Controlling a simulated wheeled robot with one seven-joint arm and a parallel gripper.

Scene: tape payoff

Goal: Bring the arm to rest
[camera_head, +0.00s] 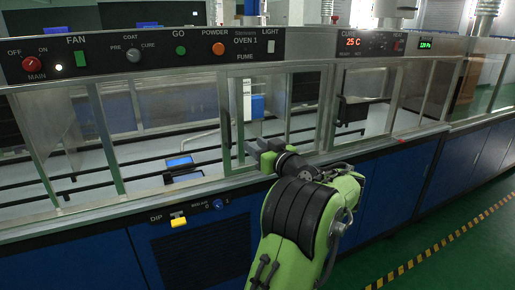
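My green and black arm (300,215) reaches up from the bottom middle of the head view toward the front of a long glazed machine. My dark grey gripper (258,152) is at its far end, pointing left. It is in front of or just at the machine's window frame, and I cannot tell whether it touches it. The fingers are small and dark, so I cannot make out whether they are apart. I see no object in them.
The machine's control panel (150,52) runs along the top, with knobs and lit displays. Blue cabinets (395,195) stand below the sill, with a yellow DIP switch (178,220). Blue-topped items (182,168) lie inside the windows. Green floor (445,250) with a striped line is open at right.

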